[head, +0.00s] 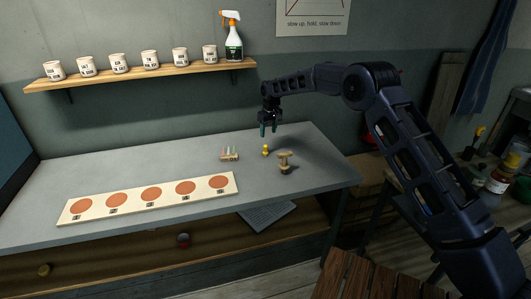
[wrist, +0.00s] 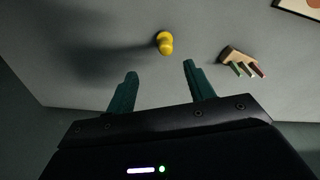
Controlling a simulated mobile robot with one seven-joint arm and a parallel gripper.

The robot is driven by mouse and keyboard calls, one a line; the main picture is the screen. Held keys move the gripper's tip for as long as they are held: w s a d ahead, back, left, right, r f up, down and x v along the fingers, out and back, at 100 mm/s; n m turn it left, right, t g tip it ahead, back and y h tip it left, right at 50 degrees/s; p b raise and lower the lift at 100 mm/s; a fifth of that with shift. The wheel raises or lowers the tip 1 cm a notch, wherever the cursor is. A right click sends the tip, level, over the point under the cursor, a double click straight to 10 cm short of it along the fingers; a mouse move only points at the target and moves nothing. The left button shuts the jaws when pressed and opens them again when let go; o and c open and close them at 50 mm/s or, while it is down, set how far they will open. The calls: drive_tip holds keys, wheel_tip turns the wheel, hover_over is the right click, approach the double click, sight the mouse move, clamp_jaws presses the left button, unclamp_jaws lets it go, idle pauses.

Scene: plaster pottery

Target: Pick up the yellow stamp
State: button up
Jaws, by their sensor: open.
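The yellow stamp (head: 265,150) stands on the grey table, right of the table's middle, in the head view. It is small and has a rounded top. My gripper (head: 268,130) is above the table, over and slightly behind the stamp, with its fingers pointing down. In the wrist view the stamp (wrist: 165,43) lies beyond the fingertips, roughly in line with the gap between them. My gripper (wrist: 159,68) is open and empty, its two dark green fingers apart. Nothing hides the stamp in either view.
A small holder with coloured sticks (head: 230,154) stands left of the stamp. A wooden stamp-like tool (head: 285,162) stands close to its right. A board with several orange discs (head: 151,194) lies at the front left. A shelf (head: 140,74) with cups hangs behind.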

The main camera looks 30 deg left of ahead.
drive_tip(key=shift+s+a+f, duration=0.15)
drive_tip(key=shift+a+f, duration=0.2)
drive_tip(key=shift+f, duration=0.2)
hover_over(265, 151)
drive_tip(key=w, duration=0.1)
wheel_tip(265, 151, down, 5)
drive_tip(key=shift+w+f, duration=0.15)
drive_tip(key=shift+a+f, duration=0.2)
drive_tip(key=shift+f, duration=2.3)
drive_tip(key=c, duration=1)
